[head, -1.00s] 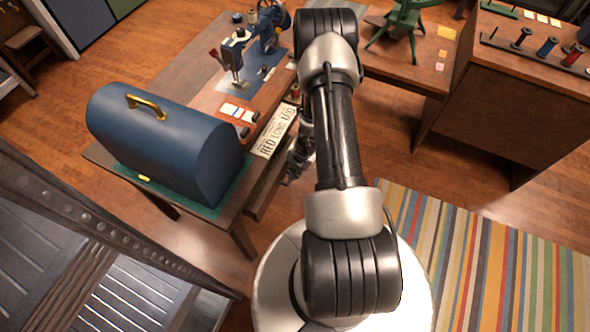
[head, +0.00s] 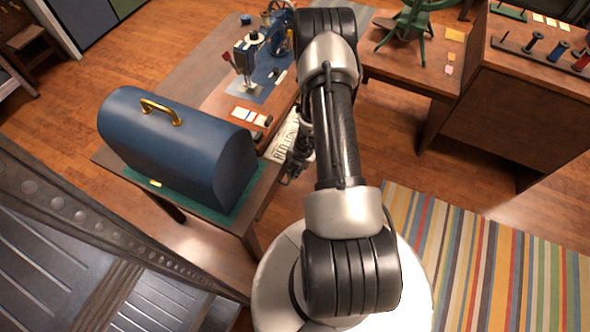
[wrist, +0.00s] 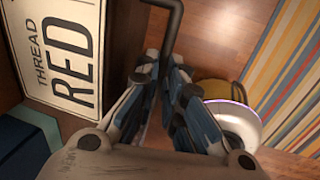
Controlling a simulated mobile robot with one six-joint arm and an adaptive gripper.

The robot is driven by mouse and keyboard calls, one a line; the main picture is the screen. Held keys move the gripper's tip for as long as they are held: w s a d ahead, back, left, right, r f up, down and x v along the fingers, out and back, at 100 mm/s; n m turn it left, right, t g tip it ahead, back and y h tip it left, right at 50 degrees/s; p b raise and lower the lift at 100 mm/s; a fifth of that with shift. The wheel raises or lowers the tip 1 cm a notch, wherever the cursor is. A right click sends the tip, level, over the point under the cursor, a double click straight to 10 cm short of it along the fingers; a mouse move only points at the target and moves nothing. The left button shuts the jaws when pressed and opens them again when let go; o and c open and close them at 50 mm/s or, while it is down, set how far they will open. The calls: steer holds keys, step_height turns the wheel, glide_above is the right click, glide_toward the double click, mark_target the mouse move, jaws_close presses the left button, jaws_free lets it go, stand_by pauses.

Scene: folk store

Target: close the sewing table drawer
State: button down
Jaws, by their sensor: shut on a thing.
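The wooden sewing table (head: 268,190) stands left of my arm in the head view. Its drawer (wrist: 122,60) shows in the wrist view, with a white sign reading "THREAD RED" (wrist: 60,45) in it. The sign also shows in the head view (head: 286,137) as a narrow strip beside the tabletop, so the drawer is still partly out. A dark bar handle (wrist: 177,18) runs between my fingers. My gripper (wrist: 168,75) is shut on this handle; the head view shows it small and partly hidden beside the table edge (head: 293,168).
A blue domed case (head: 180,150) with a brass handle stands on the table's near end. A sewing machine (head: 255,60) stands farther back. A wooden cabinet (head: 510,110) is at right. A striped rug (head: 480,260) covers open floor at lower right.

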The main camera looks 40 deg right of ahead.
steer(key=shift+s+d, duration=0.15)
steer(key=shift+s, duration=0.25)
steer(key=c, duration=1.7)
jaws_free()
steer(key=r, duration=0.4)
steer(key=s+r, duration=0.1)
steer(key=r, duration=0.3)
steer(key=s+d+r, duration=0.1)
steer(key=r, duration=0.2)
steer(key=shift+r, duration=0.4)
